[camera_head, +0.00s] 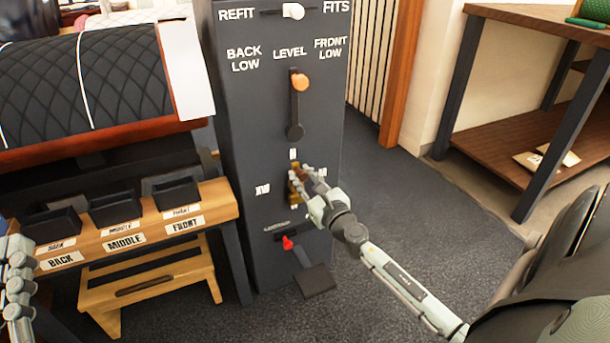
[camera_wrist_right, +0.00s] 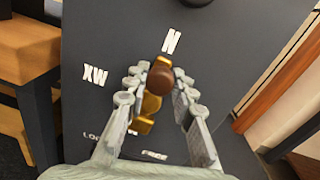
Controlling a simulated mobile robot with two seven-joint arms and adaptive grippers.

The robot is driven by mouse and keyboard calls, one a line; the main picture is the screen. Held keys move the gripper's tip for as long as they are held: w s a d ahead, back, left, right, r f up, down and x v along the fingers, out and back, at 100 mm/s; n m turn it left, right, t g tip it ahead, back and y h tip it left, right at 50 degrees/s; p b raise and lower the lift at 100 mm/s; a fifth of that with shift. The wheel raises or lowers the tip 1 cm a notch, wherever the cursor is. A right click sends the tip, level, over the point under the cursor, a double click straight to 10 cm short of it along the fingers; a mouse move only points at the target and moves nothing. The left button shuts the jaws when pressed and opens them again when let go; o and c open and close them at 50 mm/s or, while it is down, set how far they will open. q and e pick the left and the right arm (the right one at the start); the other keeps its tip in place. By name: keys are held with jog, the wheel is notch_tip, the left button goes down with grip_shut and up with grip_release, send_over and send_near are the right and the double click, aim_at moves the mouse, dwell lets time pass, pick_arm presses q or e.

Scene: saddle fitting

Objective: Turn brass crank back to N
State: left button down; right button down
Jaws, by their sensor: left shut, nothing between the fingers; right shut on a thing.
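The brass crank (camera_head: 293,190) is on the lower front of a dark grey cabinet (camera_head: 245,120). In the right wrist view its brown knob (camera_wrist_right: 160,76) lies just below the N label (camera_wrist_right: 171,41), with brass (camera_wrist_right: 142,126) showing lower down. The XW label (camera_wrist_right: 95,75) is to its left. My right gripper (camera_head: 307,178) is shut on the crank's knob, with a finger on each side; it partly hides the crank in the head view. My left gripper (camera_head: 18,285) is shut and empty at the left edge, partly cut off and far from the crank.
An orange-knobbed lever (camera_head: 299,82) stands above the crank, a red-knobbed lever (camera_head: 288,243) below it. A wooden tray bench (camera_head: 225,205) and step stool (camera_head: 150,285) are left, beneath a quilted saddle panel (camera_head: 90,80). A shelf table (camera_head: 540,25) is right; carpet between is clear.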

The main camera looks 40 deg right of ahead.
jog(key=shift+w+r, duration=0.1)
jog(key=shift+r, duration=0.05)
jog(key=c, duration=1.3)
grip_release()
jog(key=shift+a, duration=0.1)
jog(key=shift+o, duration=0.2)
jog(key=shift+s, duration=0.25)
jog(key=s+a, duration=0.2)
jog(key=s, duration=0.9)
jog(key=shift+s, duration=0.2)
jog(key=shift+a, duration=0.1)
